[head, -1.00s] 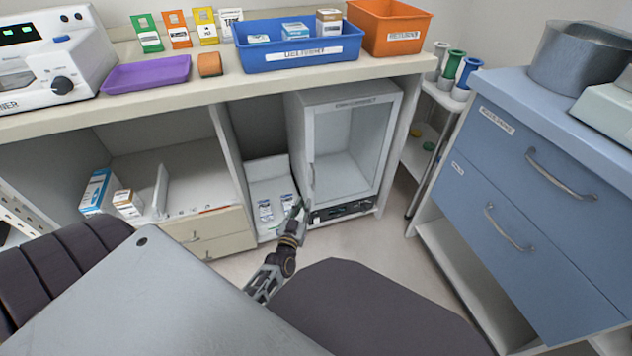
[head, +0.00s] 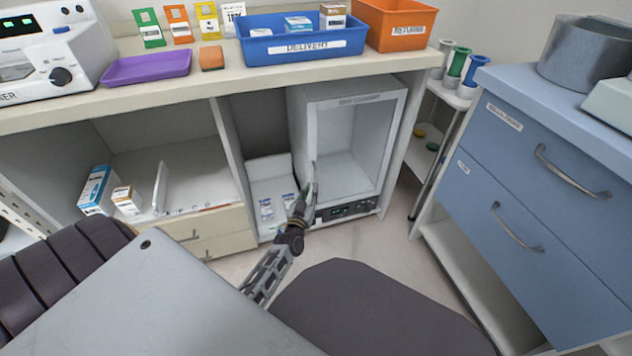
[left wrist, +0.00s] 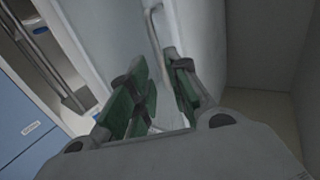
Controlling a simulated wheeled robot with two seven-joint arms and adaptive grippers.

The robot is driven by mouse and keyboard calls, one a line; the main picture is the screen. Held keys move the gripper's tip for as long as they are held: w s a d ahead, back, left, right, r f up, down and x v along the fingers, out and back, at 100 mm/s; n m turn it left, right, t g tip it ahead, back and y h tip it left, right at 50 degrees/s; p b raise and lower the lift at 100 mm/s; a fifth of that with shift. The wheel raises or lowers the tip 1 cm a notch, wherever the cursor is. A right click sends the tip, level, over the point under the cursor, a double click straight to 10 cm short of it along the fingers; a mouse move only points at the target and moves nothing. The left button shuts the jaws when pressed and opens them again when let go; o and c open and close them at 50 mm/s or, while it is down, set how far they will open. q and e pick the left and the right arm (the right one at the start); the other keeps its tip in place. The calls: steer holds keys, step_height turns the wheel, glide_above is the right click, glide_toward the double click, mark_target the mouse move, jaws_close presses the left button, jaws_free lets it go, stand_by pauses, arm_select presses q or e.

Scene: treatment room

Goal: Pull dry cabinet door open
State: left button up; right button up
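The dry cabinet (head: 347,105) is a white box with a glass front, under the counter. Its door looks closed. The upright door handle (head: 314,178) is at the door's left edge and also shows in the left wrist view (left wrist: 152,28). My left gripper (head: 303,196) is at the handle's lower part. In the left wrist view its green-padded fingers (left wrist: 156,75) are apart, with the handle's lower end near the fingertips, close to the right finger. I cannot tell whether they touch it. My right gripper is not in view.
Left of the cabinet is a white bin (head: 268,180) with small packets. A blue drawer unit (head: 540,190) stands at the right. A dark seat (head: 375,310) is in front, below the cabinet. Some floor between them is free.

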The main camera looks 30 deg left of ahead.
mark_target(316, 179)
arm_select(q)
steer(key=shift+b+x, duration=1.4)
steer(key=shift+x, duration=2.15)
steer(key=shift+c, duration=0.3)
jaws_close()
